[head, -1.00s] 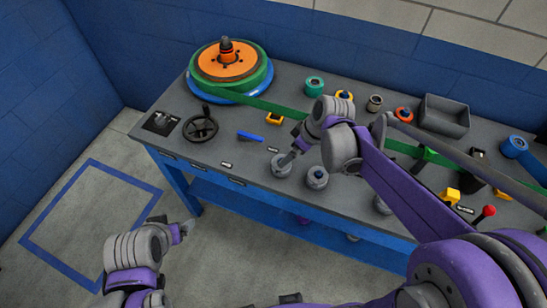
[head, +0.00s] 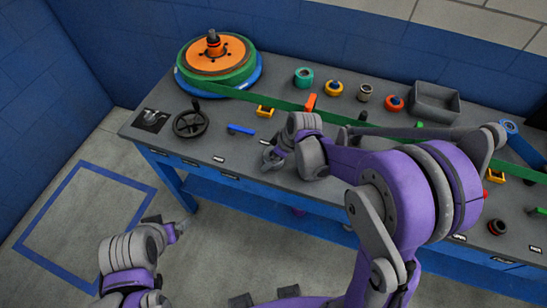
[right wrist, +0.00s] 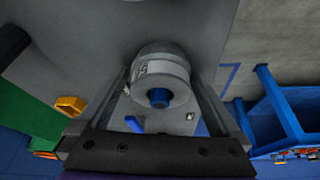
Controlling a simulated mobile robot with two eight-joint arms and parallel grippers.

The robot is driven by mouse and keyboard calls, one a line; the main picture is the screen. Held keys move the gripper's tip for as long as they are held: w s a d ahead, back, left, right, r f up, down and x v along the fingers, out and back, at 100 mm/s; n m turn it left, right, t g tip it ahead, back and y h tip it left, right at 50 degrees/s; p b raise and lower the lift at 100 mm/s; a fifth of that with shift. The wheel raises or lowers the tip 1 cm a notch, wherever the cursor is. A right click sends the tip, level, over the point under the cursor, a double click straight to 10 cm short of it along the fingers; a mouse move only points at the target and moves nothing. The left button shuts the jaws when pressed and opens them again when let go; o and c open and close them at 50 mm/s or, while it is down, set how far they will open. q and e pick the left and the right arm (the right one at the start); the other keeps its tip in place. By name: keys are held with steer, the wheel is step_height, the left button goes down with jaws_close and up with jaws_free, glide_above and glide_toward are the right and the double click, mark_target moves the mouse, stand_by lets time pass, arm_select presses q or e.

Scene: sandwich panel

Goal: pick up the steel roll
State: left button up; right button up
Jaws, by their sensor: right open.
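In the right wrist view, a silver-grey roll with a printed label and a blue core (right wrist: 158,75) sits between the two fingers of my right gripper (right wrist: 160,98). The fingers are open, one on each side of the roll; I cannot tell whether they touch it. In the head view, my right gripper (head: 271,156) is low over the front part of the workbench, and the roll there is mostly hidden by the gripper and wrist. My left gripper (head: 179,231) is away from the bench, over the floor at lower left; its jaw state is unclear.
The grey workbench (head: 165,98) holds a large orange and green reel (head: 217,55), a handwheel (head: 191,124), a blue-handled tool (head: 241,130) and a green strip (head: 285,104). A teal roll (head: 303,77), other small rolls and a grey bin (head: 435,102) stand at the back.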

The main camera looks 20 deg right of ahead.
steer(key=c, duration=1.5)
step_height(320, 180, up, 10)
steer(key=shift+r+p, duration=0.1)
steer(key=shift+p, duration=0.3)
steer(key=shift+c, duration=0.2)
